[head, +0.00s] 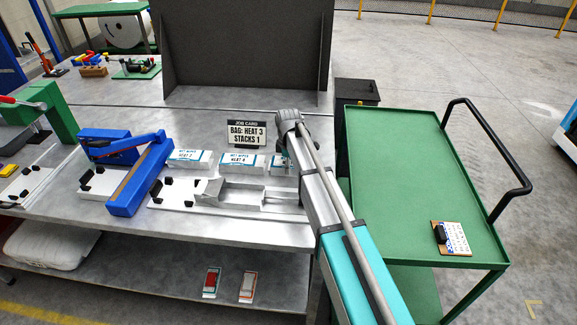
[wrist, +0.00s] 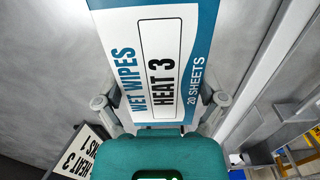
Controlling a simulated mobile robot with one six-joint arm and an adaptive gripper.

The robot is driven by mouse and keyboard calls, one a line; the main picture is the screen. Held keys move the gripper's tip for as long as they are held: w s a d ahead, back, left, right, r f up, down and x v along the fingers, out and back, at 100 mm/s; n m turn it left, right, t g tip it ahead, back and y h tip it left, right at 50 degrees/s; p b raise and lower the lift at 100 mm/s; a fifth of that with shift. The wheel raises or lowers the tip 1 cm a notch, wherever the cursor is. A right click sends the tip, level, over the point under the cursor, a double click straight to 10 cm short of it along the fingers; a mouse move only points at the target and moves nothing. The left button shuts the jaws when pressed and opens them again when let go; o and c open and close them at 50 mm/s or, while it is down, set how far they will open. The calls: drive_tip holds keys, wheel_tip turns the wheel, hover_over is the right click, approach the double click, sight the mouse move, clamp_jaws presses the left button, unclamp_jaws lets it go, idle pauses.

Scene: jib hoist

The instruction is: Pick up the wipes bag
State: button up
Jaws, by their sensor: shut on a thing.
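In the head view only a small part of the bag (head: 277,167) shows, left of my arm; the rest is hidden behind the arm. I cannot tell whether the bag touches the bench below.
Two more wipes bags (head: 190,157) (head: 240,162) lie to the left on the bench (head: 100,216). A job card (head: 247,133) reading "BAG: HEAT 3 STACKS 1" stands behind them. A blue sealer (head: 140,175) is further left. A green cart (head: 420,165) with a clipboard (head: 451,238) stands right.

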drive_tip(key=shift+r, duration=0.15)
wheel_tip(320, 180, up, 10)
drive_tip(key=p, duration=1)
idle(0.9)
drive_tip(key=shift+f, duration=0.2)
